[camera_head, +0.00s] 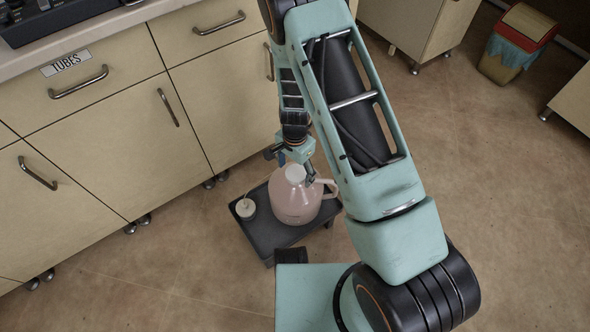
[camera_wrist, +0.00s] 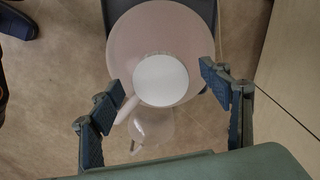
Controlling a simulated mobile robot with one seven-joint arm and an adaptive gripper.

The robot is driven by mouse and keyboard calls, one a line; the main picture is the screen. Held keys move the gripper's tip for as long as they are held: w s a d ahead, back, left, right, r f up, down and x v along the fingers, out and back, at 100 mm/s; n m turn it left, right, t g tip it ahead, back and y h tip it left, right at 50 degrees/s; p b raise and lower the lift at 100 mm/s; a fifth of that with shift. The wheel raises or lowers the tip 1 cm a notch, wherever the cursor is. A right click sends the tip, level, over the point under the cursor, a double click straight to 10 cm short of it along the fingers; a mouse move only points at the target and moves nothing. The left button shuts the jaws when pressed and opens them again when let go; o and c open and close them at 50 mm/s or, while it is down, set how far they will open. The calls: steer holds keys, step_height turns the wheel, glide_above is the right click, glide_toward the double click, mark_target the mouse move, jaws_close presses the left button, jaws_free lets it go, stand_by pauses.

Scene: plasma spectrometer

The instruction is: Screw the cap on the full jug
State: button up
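The jug (camera_head: 297,203) is pale pink and stands upright on a small dark stand, its handle (camera_head: 330,188) to the right. A plain white round top, which looks like a cap (camera_head: 295,173), sits at its neck; I cannot tell how tightly it is seated. In the wrist view the jug (camera_wrist: 122,45) is seen from above with the white disc (camera_wrist: 160,80) at its middle. My gripper (camera_wrist: 159,95) is open, its blue-padded fingers wide apart on either side of the disc and not touching it. In the head view my gripper (camera_head: 296,160) is just above the jug's top.
The dark stand (camera_head: 262,236) also holds a small whitish round piece with a stub (camera_head: 245,208), left of the jug. A clear rounded object (camera_wrist: 152,128) shows below the jug in the wrist view. Cabinets (camera_head: 130,140) stand behind; a bin (camera_head: 510,48) is far right.

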steer(key=n+b, duration=0.1)
steer(key=n, duration=0.3)
steer(key=shift+d+f, duration=0.1)
steer(key=n, duration=0.5)
steer(key=shift+w+n+b, duration=0.1)
steer(key=shift+n+b, duration=0.2)
steer(key=shift+b, duration=0.1)
steer(key=n, duration=0.3)
steer(key=shift+n, duration=0.3)
steer(key=n, duration=0.5)
steer(key=shift+c, duration=0.7)
